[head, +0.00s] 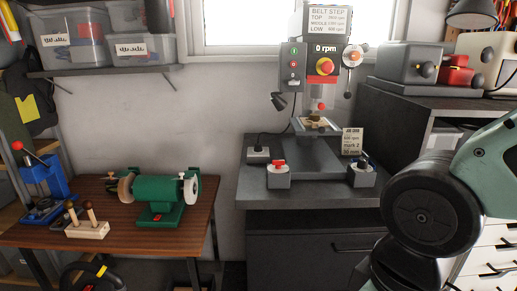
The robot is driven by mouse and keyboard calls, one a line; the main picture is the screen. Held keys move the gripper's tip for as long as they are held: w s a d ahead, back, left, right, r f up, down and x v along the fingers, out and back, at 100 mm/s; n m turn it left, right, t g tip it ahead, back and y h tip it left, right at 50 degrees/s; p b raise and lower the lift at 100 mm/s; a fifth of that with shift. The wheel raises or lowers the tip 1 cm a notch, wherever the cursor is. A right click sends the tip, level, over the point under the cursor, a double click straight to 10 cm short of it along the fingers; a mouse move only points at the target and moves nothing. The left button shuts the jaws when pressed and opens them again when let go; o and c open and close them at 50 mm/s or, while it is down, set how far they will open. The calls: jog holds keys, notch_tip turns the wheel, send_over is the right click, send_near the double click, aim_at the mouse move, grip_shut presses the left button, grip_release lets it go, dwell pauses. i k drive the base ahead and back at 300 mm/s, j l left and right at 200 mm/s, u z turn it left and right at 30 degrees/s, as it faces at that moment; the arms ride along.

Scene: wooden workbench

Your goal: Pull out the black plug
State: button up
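A small grey socket box (257,156) stands at the back left of the grey bench (258,190), close to the wall. What looks like the black plug (260,147) sits at the top of this box. A black cable runs from it up and right towards the drill press (322,75). The plug is small and its exact seating is hard to make out. My arm fills the lower right of the view. My gripper is not in view.
The drill press reads 0 rpm. A green grinder (160,192) sits on the wooden table.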

aim_at(257, 146)
jog(key=i+j, duration=0.35)
jog(key=i, duration=0.15)
jog(key=i+j, duration=0.3)
jog(key=i, duration=0.15)
jog(key=i+j, duration=0.35)
jog(key=i, duration=0.15)
